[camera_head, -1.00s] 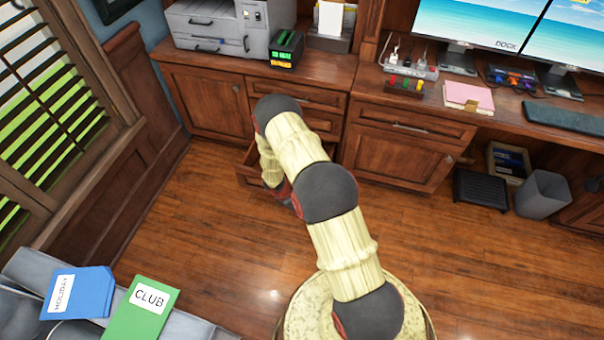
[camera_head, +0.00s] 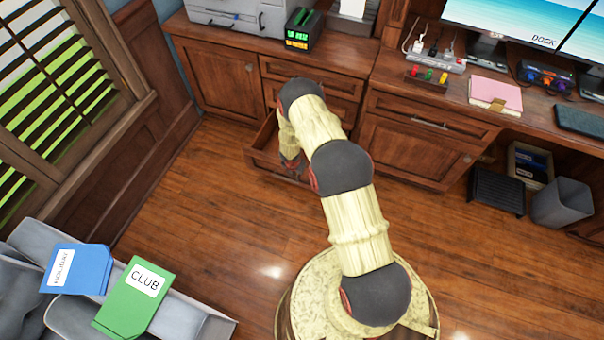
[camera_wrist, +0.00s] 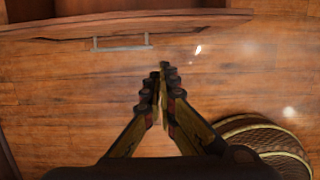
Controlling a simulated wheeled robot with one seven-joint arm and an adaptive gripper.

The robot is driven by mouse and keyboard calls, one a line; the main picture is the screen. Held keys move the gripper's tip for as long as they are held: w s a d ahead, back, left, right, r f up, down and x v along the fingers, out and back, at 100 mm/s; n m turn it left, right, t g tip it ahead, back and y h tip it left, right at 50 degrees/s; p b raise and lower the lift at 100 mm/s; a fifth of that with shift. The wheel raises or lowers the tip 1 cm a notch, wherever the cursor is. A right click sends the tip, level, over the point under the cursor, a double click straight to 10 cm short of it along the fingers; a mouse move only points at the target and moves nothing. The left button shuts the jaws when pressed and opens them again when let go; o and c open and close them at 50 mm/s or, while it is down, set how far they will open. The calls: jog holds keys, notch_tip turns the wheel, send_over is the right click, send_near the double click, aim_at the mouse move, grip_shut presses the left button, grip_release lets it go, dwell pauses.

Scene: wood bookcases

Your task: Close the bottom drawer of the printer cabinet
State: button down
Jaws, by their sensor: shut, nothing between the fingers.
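The printer cabinet (camera_head: 216,85) is dark wood, with a door on the left and drawers on the right. Its bottom drawer (camera_head: 262,143) stands pulled out, partly hidden by my arm. In the wrist view, the drawer front (camera_wrist: 190,22) runs across the top, with a grey bar handle (camera_wrist: 122,46) on its outer face. My gripper (camera_wrist: 162,68) is shut and empty, its fingertips to the right of the handle and apparently apart from the drawer front. In the head view my gripper (camera_head: 293,166) is low by the drawer's front right and partly hidden.
A printer (camera_head: 240,14) sits on the cabinet top. A desk with drawers (camera_head: 415,125) stands to the right, with a black footrest (camera_head: 497,190) and a grey bin (camera_head: 563,203) below. Wooden floor (camera_head: 210,215) is clear in front. Blue (camera_head: 78,268) and green (camera_head: 133,300) folders lie at lower left.

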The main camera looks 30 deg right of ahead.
jog(key=w+d+f+b, duration=0.3)
jog(key=d+f, duration=0.1)
jog(key=f, duration=0.3)
jog(key=shift+w+d, duration=0.25)
jog(key=shift+f, duration=0.1)
jog(key=shift+d, duration=0.1)
